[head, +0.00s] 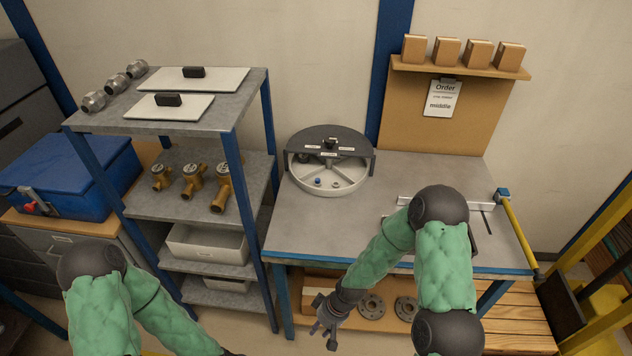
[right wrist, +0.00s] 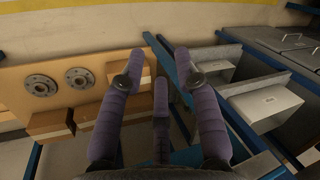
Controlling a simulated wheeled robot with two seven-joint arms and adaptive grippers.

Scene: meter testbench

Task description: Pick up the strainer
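Brass Y-shaped fittings, which look like strainers, stand in a row on the middle shelf: a small one (head: 161,177), a middle one (head: 194,180) and a larger one (head: 221,188). My right gripper (head: 328,332) hangs low in front of the workbench, well to the right of and below the fittings, touching none of them. In the right wrist view its purple fingers (right wrist: 159,65) are spread with nothing between them. My left arm enters at the lower left, and its gripper is cut off by the bottom edge.
The shelf rack (head: 232,150) has blue posts and white bins (head: 207,243) below. The workbench (head: 400,170) bears a round divided tray (head: 330,184). Flanges (head: 371,306) lie under it. An order card (head: 442,98) reads "middle". A blue box (head: 68,178) stands left.

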